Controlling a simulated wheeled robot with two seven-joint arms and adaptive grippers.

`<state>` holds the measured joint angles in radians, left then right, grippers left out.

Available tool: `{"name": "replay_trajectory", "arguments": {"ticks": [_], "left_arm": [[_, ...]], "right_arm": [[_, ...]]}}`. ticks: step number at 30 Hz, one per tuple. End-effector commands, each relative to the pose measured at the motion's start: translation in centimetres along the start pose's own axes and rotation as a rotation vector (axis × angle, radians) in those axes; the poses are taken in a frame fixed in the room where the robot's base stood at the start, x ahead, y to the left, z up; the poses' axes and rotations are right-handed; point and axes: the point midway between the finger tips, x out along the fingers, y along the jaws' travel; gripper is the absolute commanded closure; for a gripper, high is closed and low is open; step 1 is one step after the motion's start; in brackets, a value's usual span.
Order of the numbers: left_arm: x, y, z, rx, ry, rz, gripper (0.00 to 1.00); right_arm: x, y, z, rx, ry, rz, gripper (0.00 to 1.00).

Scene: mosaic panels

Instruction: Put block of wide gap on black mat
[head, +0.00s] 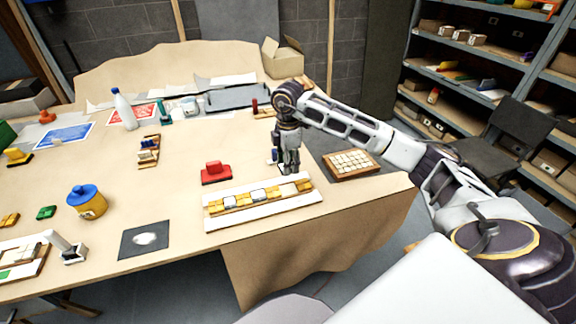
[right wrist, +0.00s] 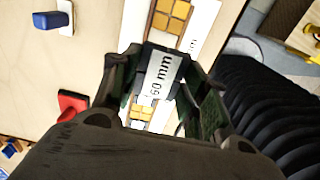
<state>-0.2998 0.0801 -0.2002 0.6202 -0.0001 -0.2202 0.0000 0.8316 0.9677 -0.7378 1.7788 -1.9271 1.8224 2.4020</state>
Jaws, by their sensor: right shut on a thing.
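My right gripper (head: 289,168) is over the right part of a long white panel (head: 262,215) with a row of yellow tiles. In the right wrist view the right gripper (right wrist: 157,88) is shut on a dark block (right wrist: 161,74) with a white label reading "60 mm". The block's lower side is hidden, so I cannot tell whether it touches the panel. The black mat (head: 128,250) lies flat near the table's front edge, left of the panel, with a whitish patch in its middle. My left gripper is not in view.
A red block with a knob (head: 215,172) stands just behind the panel. A yellow jar with a blue lid (head: 87,202) stands behind and left of the mat. A wooden tray of pale tiles (head: 352,163) is right of my gripper. Bare table lies between mat and panel.

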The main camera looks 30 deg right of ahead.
Motion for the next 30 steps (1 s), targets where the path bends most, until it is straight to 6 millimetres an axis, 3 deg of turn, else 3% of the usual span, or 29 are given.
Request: {"name": "replay_trajectory", "arguments": {"ticks": [30], "left_arm": [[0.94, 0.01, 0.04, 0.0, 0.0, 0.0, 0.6]], "right_arm": [[0.63, 0.18, -0.06, 0.0, 0.002, 0.007, 0.82]]}}
